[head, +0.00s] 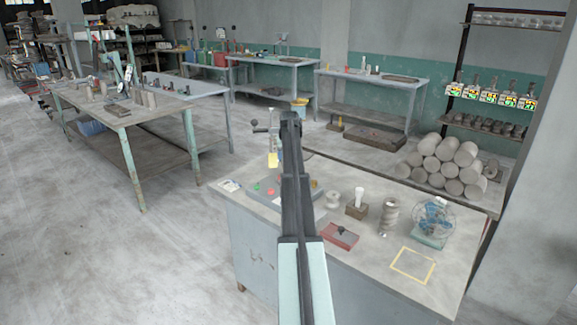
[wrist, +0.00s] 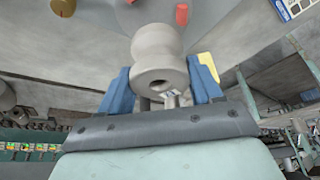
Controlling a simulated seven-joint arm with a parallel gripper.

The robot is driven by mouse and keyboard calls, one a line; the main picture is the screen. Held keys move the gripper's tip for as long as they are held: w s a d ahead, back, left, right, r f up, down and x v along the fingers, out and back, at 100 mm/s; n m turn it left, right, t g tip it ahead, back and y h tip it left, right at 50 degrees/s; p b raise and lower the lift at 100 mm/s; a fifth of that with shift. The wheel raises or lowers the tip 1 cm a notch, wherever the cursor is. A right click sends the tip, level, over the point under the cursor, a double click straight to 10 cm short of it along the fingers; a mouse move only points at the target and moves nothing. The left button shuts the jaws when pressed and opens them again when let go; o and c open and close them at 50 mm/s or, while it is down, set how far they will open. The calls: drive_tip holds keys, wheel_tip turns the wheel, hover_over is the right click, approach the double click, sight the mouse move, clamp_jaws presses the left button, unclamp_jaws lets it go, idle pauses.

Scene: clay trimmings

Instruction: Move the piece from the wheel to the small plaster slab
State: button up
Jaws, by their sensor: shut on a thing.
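In the wrist view, my gripper (wrist: 161,76) has its blue fingers on either side of a pale grey spool-shaped piece (wrist: 157,48), shut on it. The piece has a grooved waist and a hole in its near end. In the head view, the gripper and the held piece are hidden behind my own arm, which reaches over the workbench. I cannot make out for certain the wheel or the small plaster slab in either view.
The workbench (head: 350,265) holds a red tray (head: 341,237), a brown block with a white bulb-topped thing (head: 357,206), a grey twisted column (head: 388,217), a blue wire-caged device (head: 433,222) and a yellow square outline (head: 413,265). The bench front around the outline is clear.

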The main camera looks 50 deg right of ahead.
drive_tip(key=r, duration=0.3)
drive_tip(key=shift+s+d+r, duration=0.15)
drive_tip(key=shift+d+r, duration=0.05)
drive_tip(key=s+d+m, duration=0.1)
drive_tip(key=s, duration=1.2)
drive_tip(key=s+a, duration=0.6)
drive_tip(key=s, duration=0.1)
drive_tip(key=s+a+f+n+t+y, duration=0.1)
drive_tip(key=s+a+f+n+y, duration=0.1)
drive_tip(key=a+n, duration=0.45)
drive_tip(key=shift+m, duration=0.25)
drive_tip(key=shift+w+a+f, duration=0.1)
drive_tip(key=shift+a+f, duration=0.05)
drive_tip(key=shift+f, duration=1.55)
drive_tip(key=shift+w+a+f, duration=0.1)
drive_tip(key=shift+a+f, duration=0.05)
drive_tip(key=shift+f, duration=1.55)
drive_tip(key=shift+w+a+f, duration=0.1)
drive_tip(key=shift+a+f, duration=0.05)
drive_tip(key=shift+f, duration=1.55)
drive_tip(key=shift+f, duration=0.1)
